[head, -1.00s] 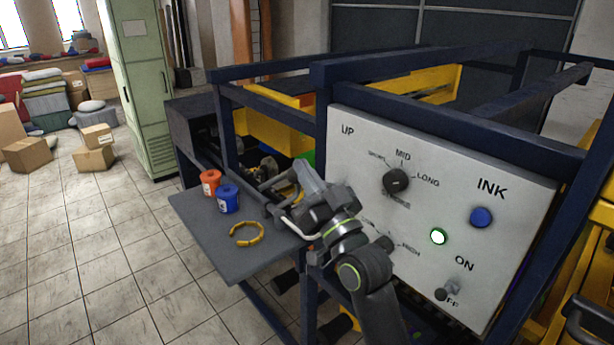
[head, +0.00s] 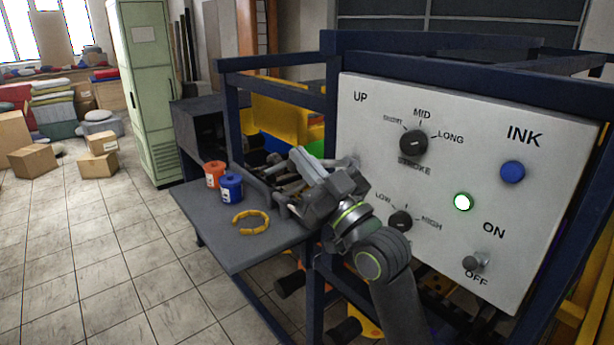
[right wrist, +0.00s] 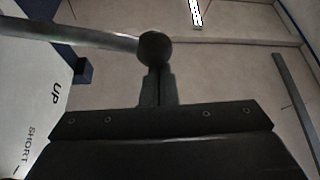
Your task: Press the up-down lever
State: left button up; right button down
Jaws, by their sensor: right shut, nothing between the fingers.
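The up-down lever (right wrist: 85,34) shows in the right wrist view as a metal rod coming in from the left, ending in a dark ball knob (right wrist: 155,48). My right gripper (right wrist: 155,78) is shut and empty, its fingertips right at the knob in that view; I cannot tell whether they touch. In the head view my right gripper (head: 308,175) is in front of the machine, left of the white control panel (head: 440,185). The lever cannot be made out there. My left gripper is not in view.
The panel carries a stroke knob (head: 413,143), a low-high knob (head: 400,221), a blue ink button (head: 512,172), a lit green button (head: 463,202) and an on-off switch (head: 478,263). Orange (head: 215,174) and blue (head: 231,187) pots and a yellow ring (head: 251,222) rest on the shelf (head: 215,215).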

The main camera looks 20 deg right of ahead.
notch_tip(320, 180, down, 13)
jog(key=d+n+g+y+b, duration=0.1)
jog(key=n+g+y+b, duration=0.2)
jog(key=b, duration=1.4)
jog(key=shift+w+f+n+b, duration=0.2)
jog(key=shift+n+b, duration=0.2)
jog(key=shift+n, duration=1.7)
notch_tip(320, 180, up, 10)
jog(key=p, duration=0.8)
jog(key=shift+r+y, duration=0.25)
jog(key=shift+y, duration=0.05)
jog(key=shift+s+f, duration=0.15)
